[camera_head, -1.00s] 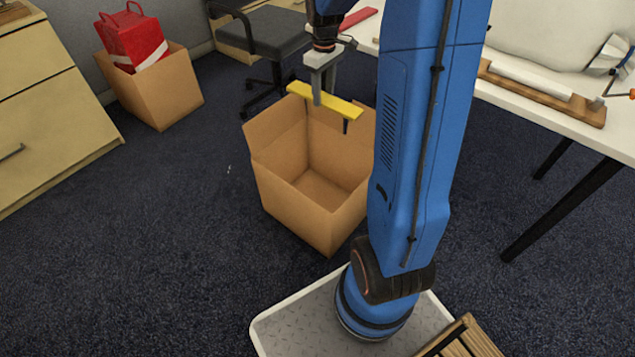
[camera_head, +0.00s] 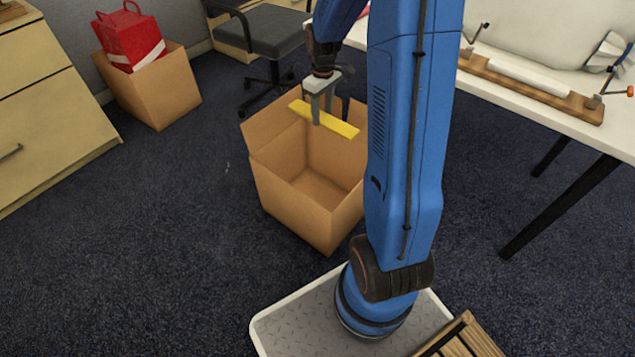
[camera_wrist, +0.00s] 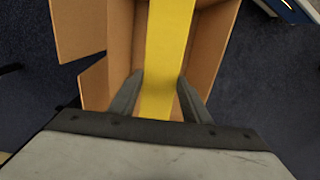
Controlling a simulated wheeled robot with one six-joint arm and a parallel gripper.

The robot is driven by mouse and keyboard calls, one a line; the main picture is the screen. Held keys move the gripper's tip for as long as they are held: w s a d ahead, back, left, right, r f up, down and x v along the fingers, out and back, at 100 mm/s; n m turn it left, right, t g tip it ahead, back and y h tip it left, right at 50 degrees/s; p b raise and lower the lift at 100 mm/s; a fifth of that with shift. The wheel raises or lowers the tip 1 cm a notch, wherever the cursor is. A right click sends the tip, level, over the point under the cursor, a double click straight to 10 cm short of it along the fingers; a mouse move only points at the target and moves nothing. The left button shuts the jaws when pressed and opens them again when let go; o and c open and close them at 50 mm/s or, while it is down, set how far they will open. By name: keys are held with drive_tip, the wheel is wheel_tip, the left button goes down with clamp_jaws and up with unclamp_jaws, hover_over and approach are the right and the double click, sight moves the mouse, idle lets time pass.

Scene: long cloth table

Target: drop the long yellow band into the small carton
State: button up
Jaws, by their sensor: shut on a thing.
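The long yellow band (camera_head: 324,119) is a flat bar held across my gripper (camera_head: 316,118), which is shut on it near its middle. In the wrist view the band (camera_wrist: 169,45) runs up the picture from between the two fingers (camera_wrist: 158,98). Below it stands an open cardboard carton (camera_head: 287,195) on the floor, flaps up. The band is over the carton's opening, towards its far side, at about flap height. The carton (camera_wrist: 82,30) also shows under the band in the wrist view. The part of the carton I see inside is empty; my arm hides its right side.
Another carton (camera_head: 165,95) with a red bag (camera_head: 130,42) in it stands at the back left. An office chair (camera_head: 262,45) is behind the near carton. A white table (camera_head: 520,97) with a wooden clamp board is at the right. Carpet is clear at the left.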

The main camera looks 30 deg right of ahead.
drive_tip(key=o, duration=1.1)
drive_tip(key=shift+o, duration=0.2)
drive_tip(key=shift+r, duration=0.1)
wheel_tip(320, 180, up, 17)
drive_tip(key=shift+a+r, duration=0.1)
drive_tip(key=shift+r, duration=0.05)
